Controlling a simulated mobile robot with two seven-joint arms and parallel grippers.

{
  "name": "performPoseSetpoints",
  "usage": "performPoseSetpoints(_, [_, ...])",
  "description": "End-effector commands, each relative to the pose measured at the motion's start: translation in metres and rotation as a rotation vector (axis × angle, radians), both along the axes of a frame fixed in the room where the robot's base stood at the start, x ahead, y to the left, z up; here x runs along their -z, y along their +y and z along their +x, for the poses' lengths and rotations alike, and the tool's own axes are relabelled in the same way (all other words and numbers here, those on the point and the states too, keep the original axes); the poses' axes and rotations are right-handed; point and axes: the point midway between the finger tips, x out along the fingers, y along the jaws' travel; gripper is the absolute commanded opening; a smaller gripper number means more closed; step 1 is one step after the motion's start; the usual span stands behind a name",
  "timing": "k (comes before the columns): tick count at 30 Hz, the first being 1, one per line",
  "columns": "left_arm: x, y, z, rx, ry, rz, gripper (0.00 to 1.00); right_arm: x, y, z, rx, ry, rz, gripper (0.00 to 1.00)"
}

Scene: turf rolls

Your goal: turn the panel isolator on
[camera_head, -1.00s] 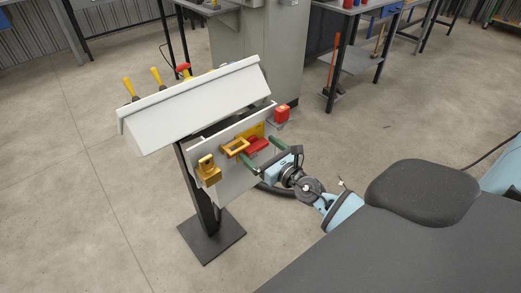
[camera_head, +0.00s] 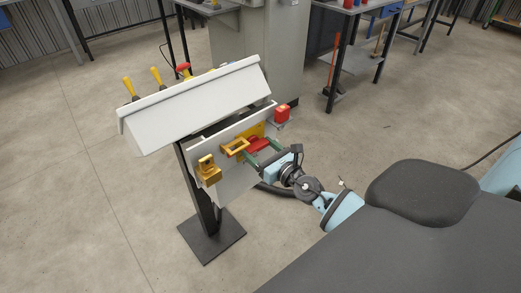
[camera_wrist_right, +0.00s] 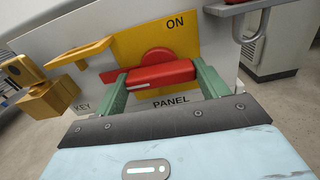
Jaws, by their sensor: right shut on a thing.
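The panel isolator is a yellow plate (camera_wrist_right: 190,42) with a red handle (camera_wrist_right: 160,74), on the pale board of a stand. The words ON and PANEL show in the right wrist view. The red handle (camera_head: 258,146) lies crosswise, close to level in the wrist view. My right gripper (camera_wrist_right: 160,78) has green fingers at the two ends of the handle and is shut on it. In the head view this gripper (camera_head: 263,155) reaches the board from the right. My left gripper is not in view.
A yellow frame (camera_head: 235,147) and a brass-coloured block (camera_head: 208,172) sit left of the handle. A red block (camera_head: 282,113) is at the right. A white sloped hood (camera_head: 195,103) overhangs the board. A grey cabinet (camera_head: 255,50) and benches stand behind.

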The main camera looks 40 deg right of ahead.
Motion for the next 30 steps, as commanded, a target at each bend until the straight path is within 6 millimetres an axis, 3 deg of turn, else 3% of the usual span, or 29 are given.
performPoseSetpoints(14, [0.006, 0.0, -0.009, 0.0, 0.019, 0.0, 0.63, 0.001, 0.0, 0.0, -0.001, 0.029, 0.349, 0.5])
performPoseSetpoints(30, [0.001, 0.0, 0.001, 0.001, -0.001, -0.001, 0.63, 0.0, 0.001, 0.0, -0.001, 0.068, 0.862, 0.5])
